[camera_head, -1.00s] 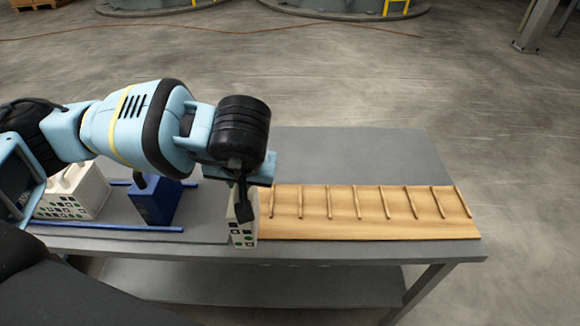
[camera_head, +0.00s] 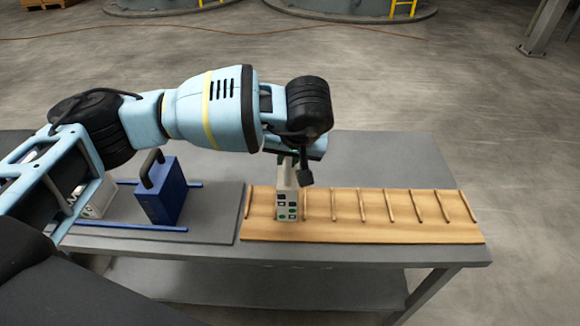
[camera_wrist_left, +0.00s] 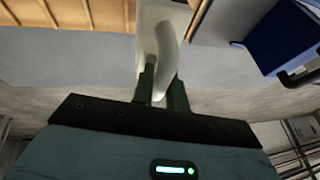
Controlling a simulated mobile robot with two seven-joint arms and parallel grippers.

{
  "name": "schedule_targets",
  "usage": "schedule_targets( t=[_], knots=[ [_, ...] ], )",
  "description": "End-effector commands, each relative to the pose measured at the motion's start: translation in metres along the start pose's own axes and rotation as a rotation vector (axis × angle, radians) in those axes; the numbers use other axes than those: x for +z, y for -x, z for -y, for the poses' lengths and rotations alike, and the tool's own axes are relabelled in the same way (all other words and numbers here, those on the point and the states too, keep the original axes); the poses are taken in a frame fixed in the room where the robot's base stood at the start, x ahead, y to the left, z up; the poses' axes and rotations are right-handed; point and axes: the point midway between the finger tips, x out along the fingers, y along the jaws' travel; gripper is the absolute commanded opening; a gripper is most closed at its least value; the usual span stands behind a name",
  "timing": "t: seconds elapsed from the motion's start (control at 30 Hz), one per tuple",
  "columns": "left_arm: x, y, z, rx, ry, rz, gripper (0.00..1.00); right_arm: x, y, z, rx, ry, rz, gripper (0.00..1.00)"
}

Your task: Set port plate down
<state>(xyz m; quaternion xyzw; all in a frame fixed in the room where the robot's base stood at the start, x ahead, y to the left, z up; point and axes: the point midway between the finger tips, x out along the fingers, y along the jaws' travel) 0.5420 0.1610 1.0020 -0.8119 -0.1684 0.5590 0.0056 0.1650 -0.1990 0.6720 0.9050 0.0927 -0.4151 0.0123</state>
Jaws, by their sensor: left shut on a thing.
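The port plate (camera_head: 287,204) is a white upright plate with small dark and green squares on its face. It is over the left end of the wooden slotted rack (camera_head: 400,230); whether its bottom edge touches the rack I cannot tell. My left gripper (camera_head: 297,168) is above it and shut on its top handle. In the left wrist view the gripper's dark fingers (camera_wrist_left: 162,92) close on the white curved handle (camera_wrist_left: 167,50) of the plate. My right gripper is not in view.
A blue block with a handle (camera_head: 162,192) stands on blue rails (camera_head: 135,227) left of the rack. White plates (camera_head: 97,200) stand further left, partly behind my arm. The rack's slots to the right are empty. The grey table (camera_head: 380,150) is clear behind the rack.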

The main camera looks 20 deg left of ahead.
Motion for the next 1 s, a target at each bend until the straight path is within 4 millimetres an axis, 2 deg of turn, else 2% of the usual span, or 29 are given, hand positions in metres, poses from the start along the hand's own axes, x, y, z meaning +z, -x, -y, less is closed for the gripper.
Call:
schedule_targets(
  t=[0.13,0.43,0.87,0.9,1.0],
  knots=[
    [-0.006,-0.001,-0.006,0.001,0.001,-0.002,0.00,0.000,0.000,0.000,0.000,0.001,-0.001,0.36],
    [0.007,-0.029,-0.011,0.000,0.002,-0.002,0.00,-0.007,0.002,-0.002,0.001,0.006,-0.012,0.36],
    [0.009,-0.036,-0.012,0.000,0.001,-0.002,0.00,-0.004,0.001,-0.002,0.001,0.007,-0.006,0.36],
    [0.010,-0.036,-0.012,0.000,0.001,-0.001,0.17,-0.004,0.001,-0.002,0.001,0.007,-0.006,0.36],
    [0.010,-0.036,-0.012,0.000,0.001,-0.001,0.30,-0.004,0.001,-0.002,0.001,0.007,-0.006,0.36]
  ],
)
